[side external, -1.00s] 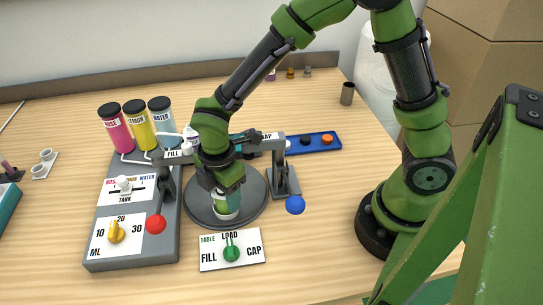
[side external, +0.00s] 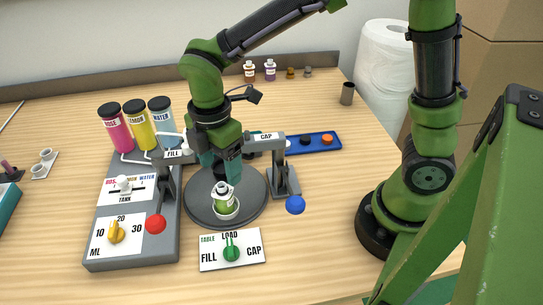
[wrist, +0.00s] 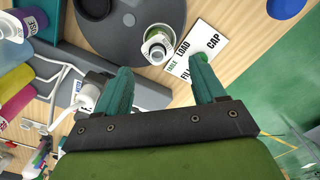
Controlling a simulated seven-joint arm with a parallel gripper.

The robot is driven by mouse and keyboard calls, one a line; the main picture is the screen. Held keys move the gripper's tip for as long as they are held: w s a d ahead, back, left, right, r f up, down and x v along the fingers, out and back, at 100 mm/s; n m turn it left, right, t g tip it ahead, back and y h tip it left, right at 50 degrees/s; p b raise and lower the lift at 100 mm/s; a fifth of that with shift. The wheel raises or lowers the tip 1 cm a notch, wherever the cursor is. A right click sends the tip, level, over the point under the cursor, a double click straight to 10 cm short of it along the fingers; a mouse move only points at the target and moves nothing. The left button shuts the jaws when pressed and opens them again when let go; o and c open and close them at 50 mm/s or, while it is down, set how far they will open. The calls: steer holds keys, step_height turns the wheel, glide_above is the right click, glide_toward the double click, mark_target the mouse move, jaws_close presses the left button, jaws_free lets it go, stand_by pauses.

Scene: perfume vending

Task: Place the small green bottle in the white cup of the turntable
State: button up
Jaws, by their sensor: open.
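The small green bottle (side external: 224,194) stands upright in the white cup (side external: 226,214) at the front of the dark grey turntable (side external: 200,211). In the wrist view the bottle (wrist: 156,46) shows its open neck, with the white cup's rim around it. My gripper (side external: 222,172) is above the bottle. In the wrist view my gripper (wrist: 164,78) has its two teal fingers apart, with nothing between them and the bottle beyond the tips.
The FILL station with its red-knobbed lever (side external: 155,223) stands left, and the CAP press with its blue knob (side external: 295,205) right. The TABLE dial panel (side external: 232,251) lies in front. A blue tray (side external: 310,143) holds caps behind.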

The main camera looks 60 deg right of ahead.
step_height(320, 180, up, 2)
steer(key=shift+r, duration=0.1)
steer(key=s+d+r+m+t+y, duration=0.1)
steer(key=s+d+r+m+t, duration=0.2)
steer(key=d+m, duration=0.4)
steer(key=s+d+r+m+t+y, duration=0.1)
steer(key=s+d+r+m+t, duration=0.3)
steer(key=m, duration=1)
steer(key=s+d+r, duration=0.1)
steer(key=s+d, duration=0.1)
steer(key=d, duration=0.1)
steer(key=shift+r, duration=0.25)
